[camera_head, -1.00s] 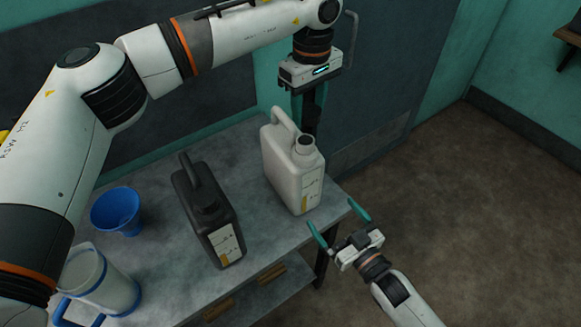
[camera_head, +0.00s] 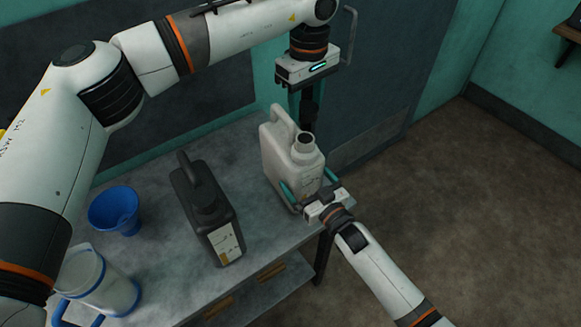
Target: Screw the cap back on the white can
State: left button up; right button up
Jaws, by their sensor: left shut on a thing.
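My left gripper (camera_head: 308,100) hangs down behind and above the neck, apart from the can. It is shut on a small dark thing, which looks like the black cap (camera_head: 308,116); its details are hard to make out. My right gripper (camera_head: 314,185) is open, with its teal fingers on either side of the can's lower front part. I cannot tell whether the fingers touch the can.
A black can (camera_head: 207,215) with a handle stands left of the white can. A blue funnel or cup (camera_head: 115,210) and a clear jug (camera_head: 92,281) with blue trim are further left on the grey bench (camera_head: 165,265). A dark panel is behind the bench.

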aim_at(304, 137)
jog(key=c, duration=1.3)
pick_arm(q)
jog(key=shift+f, duration=2.45)
pick_arm(e)
jog(key=shift+o, duration=0.2)
pick_arm(q)
jog(key=shift+f, duration=0.9)
jog(key=shift+f, duration=0.55)
